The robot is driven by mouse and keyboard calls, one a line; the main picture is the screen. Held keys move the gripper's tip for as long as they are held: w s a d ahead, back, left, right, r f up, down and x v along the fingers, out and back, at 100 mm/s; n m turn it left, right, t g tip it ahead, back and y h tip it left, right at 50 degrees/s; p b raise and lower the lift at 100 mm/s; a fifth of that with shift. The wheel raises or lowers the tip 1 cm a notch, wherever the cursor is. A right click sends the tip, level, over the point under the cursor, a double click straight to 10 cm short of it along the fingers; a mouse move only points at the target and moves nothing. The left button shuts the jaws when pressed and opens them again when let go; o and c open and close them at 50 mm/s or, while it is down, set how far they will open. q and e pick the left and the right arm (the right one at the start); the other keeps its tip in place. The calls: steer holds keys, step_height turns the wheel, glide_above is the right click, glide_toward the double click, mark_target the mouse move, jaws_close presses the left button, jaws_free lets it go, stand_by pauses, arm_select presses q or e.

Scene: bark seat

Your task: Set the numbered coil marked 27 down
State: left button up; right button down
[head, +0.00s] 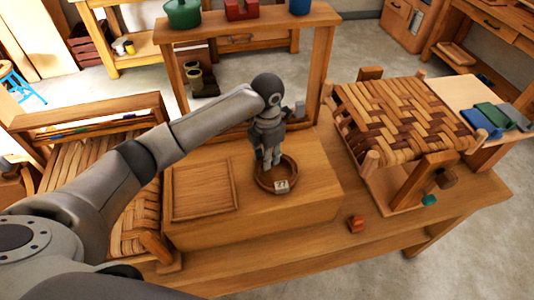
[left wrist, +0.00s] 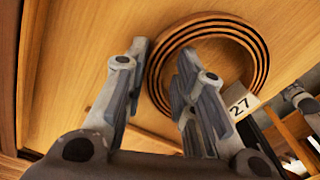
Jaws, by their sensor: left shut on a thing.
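The coil marked 27 (head: 294,172) is a ring of thin brown wooden bands with a white tag reading 27 (head: 281,186) on its near side. My left gripper (head: 271,163) points down at it from above. In the left wrist view the coil (left wrist: 262,45) shows as nested rings, and the left gripper's fingers (left wrist: 163,52) are shut on one side of its band. The coil is at or very close to the top of the wooden block (head: 310,197); I cannot tell whether it touches.
A shallow square wooden tray (head: 238,205) lies on the block, left of the coil. A woven bark seat (head: 400,115) stands to the right. A small red-orange piece (head: 356,222) sits on the bench in front. A shelf frame (head: 320,60) rises behind.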

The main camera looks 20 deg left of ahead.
arm_select(q)
steer(key=shift+f, duration=0.2)
steer(key=o, duration=1)
steer(key=shift+r, duration=0.2)
steer(key=shift+w+r, duration=0.1)
steer(key=shift+r, duration=0.2)
steer(key=shift+r+b, duration=1.6)
steer(key=shift+r, duration=4.15)
steer(key=shift+f, duration=0.1)
